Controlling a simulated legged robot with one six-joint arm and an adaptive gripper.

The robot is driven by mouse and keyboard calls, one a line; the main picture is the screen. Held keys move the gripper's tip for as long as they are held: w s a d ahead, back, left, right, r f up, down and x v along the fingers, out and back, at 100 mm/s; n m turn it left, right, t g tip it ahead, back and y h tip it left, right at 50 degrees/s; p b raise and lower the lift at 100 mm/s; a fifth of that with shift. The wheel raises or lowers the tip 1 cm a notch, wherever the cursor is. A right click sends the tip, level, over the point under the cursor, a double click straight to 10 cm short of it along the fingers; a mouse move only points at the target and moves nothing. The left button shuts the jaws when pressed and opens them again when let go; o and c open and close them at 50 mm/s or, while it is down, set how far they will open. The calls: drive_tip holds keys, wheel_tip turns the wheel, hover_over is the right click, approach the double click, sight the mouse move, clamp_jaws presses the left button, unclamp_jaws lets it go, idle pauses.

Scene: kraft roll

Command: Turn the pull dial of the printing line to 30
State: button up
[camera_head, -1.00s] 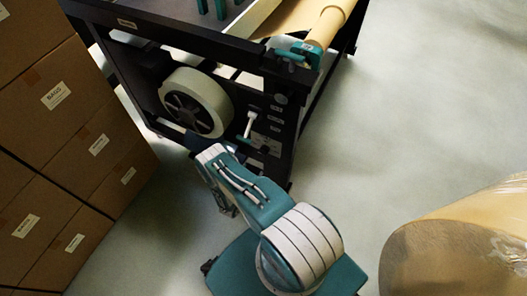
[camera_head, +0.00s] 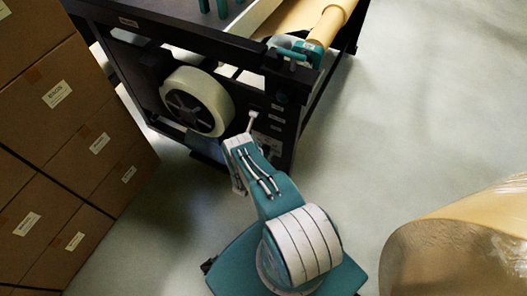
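The dark printing line (camera_head: 150,80) stands at the upper left, with a small control panel (camera_head: 275,125) on the end of its frame. The panel carries small pale labels. A white-handled lever (camera_head: 252,120) sticks out at the panel's left edge. I cannot pick out the pull dial or read its setting; my arm covers the panel's lower part. My teal and white arm reaches up from the bottom, and its far end (camera_head: 238,152) is in front of the machine, just below the lever. The gripper's fingers are not distinct there, so I cannot tell whether they touch anything.
A large pale roll or wheel (camera_head: 212,92) sits in the frame left of the panel. Stacked cardboard boxes (camera_head: 60,130) fill the left side. A big wrapped kraft roll (camera_head: 460,245) lies at lower right.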

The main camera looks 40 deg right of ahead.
drive_tip(key=c, duration=0.7)
drive_tip(key=shift+o, duration=0.2)
drive_tip(key=shift+m, duration=0.4)
drive_tip(key=m, duration=0.3)
drive_tip(key=shift+d+m, duration=0.1)
drive_tip(key=shift+m, duration=0.2)
drive_tip(key=shift+s+d+m, duration=0.1)
drive_tip(key=shift+m, duration=2.2)
drive_tip(key=o, duration=1.2)
drive_tip(key=shift+f, duration=0.1)
drive_tip(key=shift+c, duration=0.2)
drive_tip(key=shift+s, duration=0.1)
